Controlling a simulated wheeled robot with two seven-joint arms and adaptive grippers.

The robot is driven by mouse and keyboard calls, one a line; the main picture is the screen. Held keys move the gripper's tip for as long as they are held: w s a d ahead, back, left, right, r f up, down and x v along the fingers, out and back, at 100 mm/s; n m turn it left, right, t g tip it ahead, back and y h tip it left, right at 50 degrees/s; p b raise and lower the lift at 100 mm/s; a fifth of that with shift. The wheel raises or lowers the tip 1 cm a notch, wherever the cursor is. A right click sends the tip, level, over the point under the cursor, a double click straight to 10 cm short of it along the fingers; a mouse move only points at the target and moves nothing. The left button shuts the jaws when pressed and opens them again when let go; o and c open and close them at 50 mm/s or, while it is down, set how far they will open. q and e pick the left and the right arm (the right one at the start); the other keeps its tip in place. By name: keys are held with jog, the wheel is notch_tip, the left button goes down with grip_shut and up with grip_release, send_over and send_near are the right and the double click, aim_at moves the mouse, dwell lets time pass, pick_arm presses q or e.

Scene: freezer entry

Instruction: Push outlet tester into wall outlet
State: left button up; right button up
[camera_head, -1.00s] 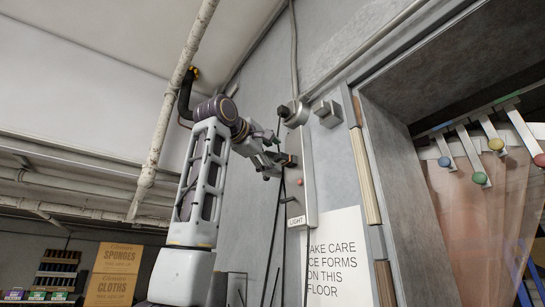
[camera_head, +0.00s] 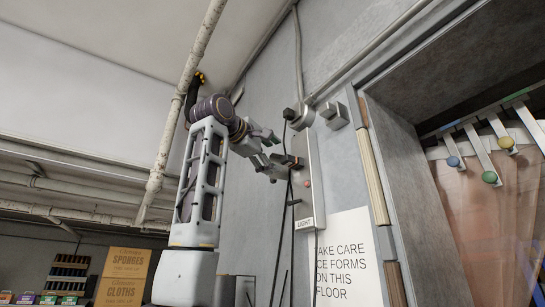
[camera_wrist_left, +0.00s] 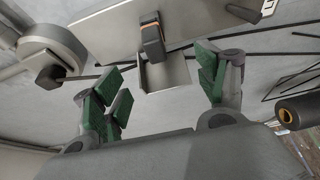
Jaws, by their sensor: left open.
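A small black block with an orange band (camera_wrist_left: 152,38), which looks like the outlet tester, stands out from a grey wall panel. It also shows in the head view (camera_head: 295,161). In the left wrist view a small metal bracket sits just below it. Whether it is fully seated, and the outlet face behind it, I cannot tell. My left gripper (camera_head: 270,150) is beside the panel on its left. In the left wrist view my left gripper (camera_wrist_left: 160,95) has its green-padded fingers spread, with nothing between them, short of the block. My right gripper is out of view.
The panel carries a red button (camera_head: 307,183) and a LIGHT label (camera_head: 305,223). A round grey fitting (camera_head: 300,115) sits above it. Dark cables hang down the wall beside the panel. A doorway with hanging strips (camera_head: 480,190) is at the right.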

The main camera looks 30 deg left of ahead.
pick_arm(q)
jog(key=shift+s+a, duration=0.25)
jog(key=shift+s, duration=0.3)
jog(key=shift+s, duration=0.1)
dwell(0.3)
jog(key=s, duration=1.2)
jog(key=shift+w, duration=0.15)
dwell(0.8)
